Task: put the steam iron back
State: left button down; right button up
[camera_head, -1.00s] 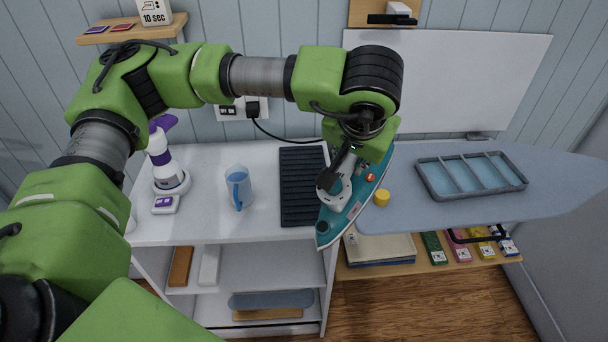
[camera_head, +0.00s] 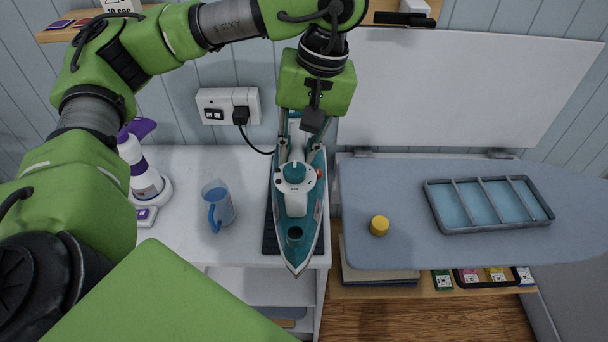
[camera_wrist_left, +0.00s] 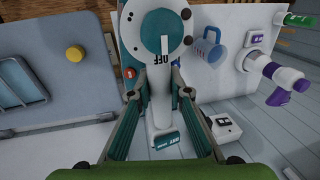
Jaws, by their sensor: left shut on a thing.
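The teal and white steam iron (camera_head: 298,196) is in my left gripper (camera_head: 303,125), above the dark ribbed mat (camera_head: 269,238) on the white counter. Its tip points toward the front of the counter. The iron hides most of the mat, and I cannot tell whether it touches it. In the left wrist view the gripper (camera_wrist_left: 160,100) is shut around the iron's handle (camera_wrist_left: 160,92), with the dial (camera_wrist_left: 158,32) marked OFF beyond. My right gripper is not in view.
A blue measuring jug (camera_head: 219,205) stands left of the iron. A purple and white bottle (camera_head: 143,172) is further left. A socket with a plugged cord (camera_head: 241,116) is on the wall behind. The ironing board (camera_head: 400,250) at right holds a yellow cap (camera_head: 379,226) and a divided tray (camera_head: 437,207).

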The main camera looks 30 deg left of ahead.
pick_arm(q)
jog(key=w+a+f+p, duration=0.1)
jog(key=w, duration=0.1)
jog(key=w+a+p, duration=0.1)
jog(key=a, duration=0.1)
jog(key=w+a+f, duration=0.1)
jog(key=w, duration=0.1)
jog(key=shift+w+a+f+p, duration=0.3)
jog(key=shift+w+p, duration=0.05)
jog(key=shift+p, duration=0.05)
jog(key=w+a+f+p, duration=0.3)
jog(key=w+f+p, duration=0.1)
jog(key=f, duration=0.6)
jog(key=shift+w+a, duration=0.2)
jog(key=shift+w, duration=0.4)
jog(key=c, duration=1.9)
grip_release()
jog(key=shift+s, duration=0.1)
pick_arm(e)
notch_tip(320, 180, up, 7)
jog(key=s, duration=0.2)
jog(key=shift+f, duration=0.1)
